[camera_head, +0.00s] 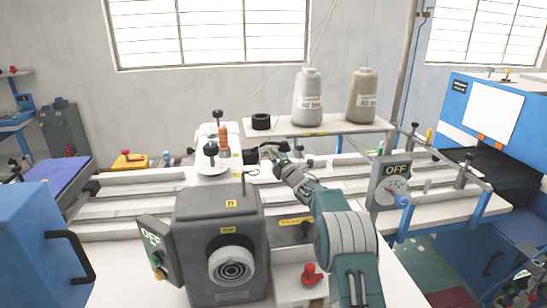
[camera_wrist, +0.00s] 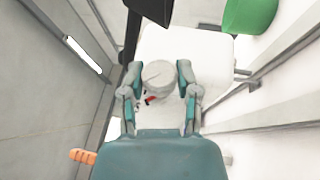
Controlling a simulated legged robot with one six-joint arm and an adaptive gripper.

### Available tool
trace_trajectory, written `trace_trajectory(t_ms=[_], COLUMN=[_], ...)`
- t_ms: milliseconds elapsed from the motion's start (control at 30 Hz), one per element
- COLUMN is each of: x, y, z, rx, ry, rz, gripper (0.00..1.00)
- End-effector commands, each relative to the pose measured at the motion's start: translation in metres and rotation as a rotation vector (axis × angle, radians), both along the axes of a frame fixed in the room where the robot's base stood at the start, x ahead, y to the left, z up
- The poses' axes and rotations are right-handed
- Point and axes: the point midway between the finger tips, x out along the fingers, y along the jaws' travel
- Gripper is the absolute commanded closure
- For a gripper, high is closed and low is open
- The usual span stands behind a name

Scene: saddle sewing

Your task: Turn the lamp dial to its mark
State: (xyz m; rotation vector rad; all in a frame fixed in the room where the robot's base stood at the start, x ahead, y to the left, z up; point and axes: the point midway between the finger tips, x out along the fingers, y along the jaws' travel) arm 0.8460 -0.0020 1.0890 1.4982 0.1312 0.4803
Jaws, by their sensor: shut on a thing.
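The lamp dial (camera_wrist: 158,76) is a round, light grey knob with a thin line across its top, seen in the wrist view. My gripper (camera_wrist: 157,68) has its two teal and grey fingers on either side of the dial, closed on it. A small red mark (camera_wrist: 150,99) shows on the pale face beside the dial's near edge. In the head view my gripper (camera_head: 268,152) is small and reaches toward the white sewing machine (camera_head: 217,150); the dial cannot be made out there.
In the wrist view a black part (camera_wrist: 150,10) and a green cylinder (camera_wrist: 248,14) are beyond my fingers. In the head view a grey motor box (camera_head: 225,245) stands in front, with two thread cones (camera_head: 308,96) on a shelf (camera_head: 340,127) behind.

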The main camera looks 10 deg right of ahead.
Motion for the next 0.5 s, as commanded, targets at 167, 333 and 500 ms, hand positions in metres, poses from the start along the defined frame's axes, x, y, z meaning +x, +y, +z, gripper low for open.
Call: trace_trajectory(t_ms=[167,333,500], x=[0.0004,0.0004,-0.0004], y=[0.0003,0.0001,0.0000], z=[-0.0056,-0.0062,-0.0036], rx=[-0.002,-0.002,-0.001], ry=[0.006,0.008,0.004], rz=[-0.001,-0.001,-0.001], gripper=[1.00,0.32,0.23])
